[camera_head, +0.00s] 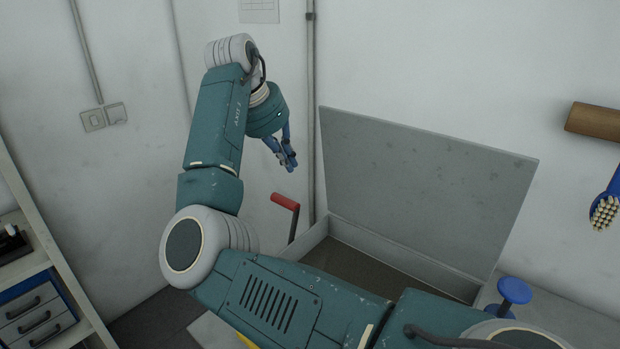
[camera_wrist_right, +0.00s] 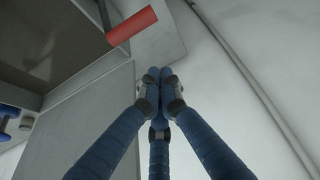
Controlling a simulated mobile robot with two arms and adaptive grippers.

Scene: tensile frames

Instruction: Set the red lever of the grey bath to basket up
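The grey bath (camera_head: 400,262) stands against the wall, with its flat grey lid (camera_head: 420,190) raised behind it. At its left end, the red lever (camera_head: 285,201) sits on a thin grey stem that rises beside the rim; the red grip also shows in the right wrist view (camera_wrist_right: 132,26). My right gripper (camera_head: 288,163) hangs above the lever, apart from it. In the wrist view its blue fingertips (camera_wrist_right: 160,78) are together with nothing between them, and the red grip lies beyond them, up and left. My left gripper is out of view. My right forearm hides the bath's near side.
A blue knob (camera_head: 514,290) stands at the bath's right. A blue brush (camera_head: 606,205) and a wooden roller (camera_head: 595,121) are at the far right. A vertical pipe (camera_head: 311,110) runs down the wall behind the lever. A drawer unit (camera_head: 38,318) is at lower left.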

